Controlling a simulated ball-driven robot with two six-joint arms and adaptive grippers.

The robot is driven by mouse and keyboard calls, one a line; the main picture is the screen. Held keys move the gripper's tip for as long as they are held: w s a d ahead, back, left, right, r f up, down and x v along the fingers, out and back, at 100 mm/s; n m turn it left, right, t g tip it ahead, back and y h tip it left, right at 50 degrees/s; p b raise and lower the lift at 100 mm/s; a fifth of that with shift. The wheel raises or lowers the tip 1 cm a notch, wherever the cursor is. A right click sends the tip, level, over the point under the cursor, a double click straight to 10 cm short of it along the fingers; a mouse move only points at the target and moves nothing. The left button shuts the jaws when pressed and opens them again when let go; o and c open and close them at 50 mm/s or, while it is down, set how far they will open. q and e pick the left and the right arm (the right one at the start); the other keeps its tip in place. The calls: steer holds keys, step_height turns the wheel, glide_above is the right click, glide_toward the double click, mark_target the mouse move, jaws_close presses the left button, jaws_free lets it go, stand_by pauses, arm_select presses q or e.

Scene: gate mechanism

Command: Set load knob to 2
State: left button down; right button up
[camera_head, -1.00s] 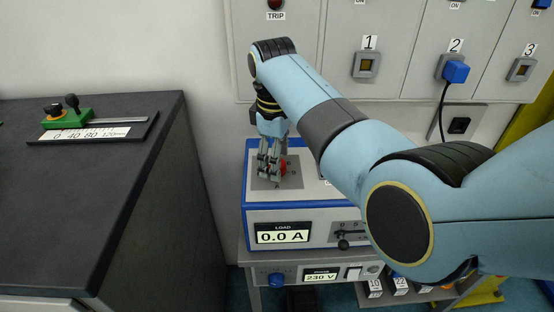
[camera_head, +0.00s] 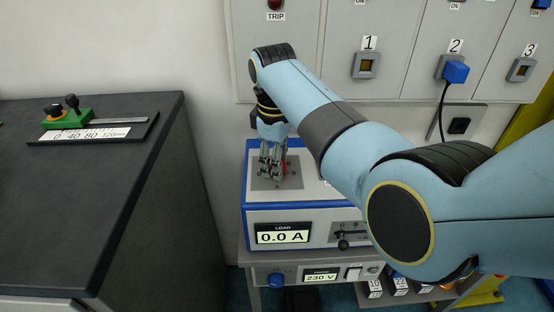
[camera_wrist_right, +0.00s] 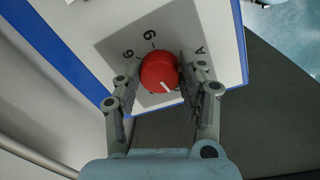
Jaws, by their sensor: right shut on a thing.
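The red load knob (camera_wrist_right: 159,72) sits on a grey plate on top of the load box (camera_head: 293,216). In the right wrist view its white pointer line points down and slightly right, toward the gripper's palm. My right gripper (camera_wrist_right: 161,69) comes down from above with one finger on each side of the knob, shut on it. In the head view the fingers of the right gripper (camera_head: 271,172) hide most of the knob; only a red sliver shows. The load display (camera_head: 283,236) reads 0.0 A. Some scale marks show beside the knob, partly covered. My left gripper is not in view.
A small lever (camera_head: 343,244) sits on the load box front, right of the display. A 230 V unit (camera_head: 320,276) stands below. The wall panel (camera_head: 400,50) is behind, with a blue plug (camera_head: 456,71) at 2. A dark counter (camera_head: 90,190) is at left.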

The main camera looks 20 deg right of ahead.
steer(key=shift+r+m+p, duration=0.15)
steer(key=shift+m+p, duration=0.75)
steer(key=m+p, duration=0.1)
steer(key=m, duration=0.1)
steer(key=shift+m+p, duration=0.3)
steer(key=shift+p, duration=0.1)
steer(key=shift+a+m+p, duration=0.1)
steer(key=shift+m+p, duration=0.4)
steer(key=shift+m, duration=0.7)
steer(key=shift+m+g+p, duration=0.3)
steer(key=shift+m, duration=1.1)
steer(key=o, duration=1.2)
steer(key=r, duration=1.1)
steer(key=shift+a+r, duration=0.35)
steer(key=shift+a, duration=0.05)
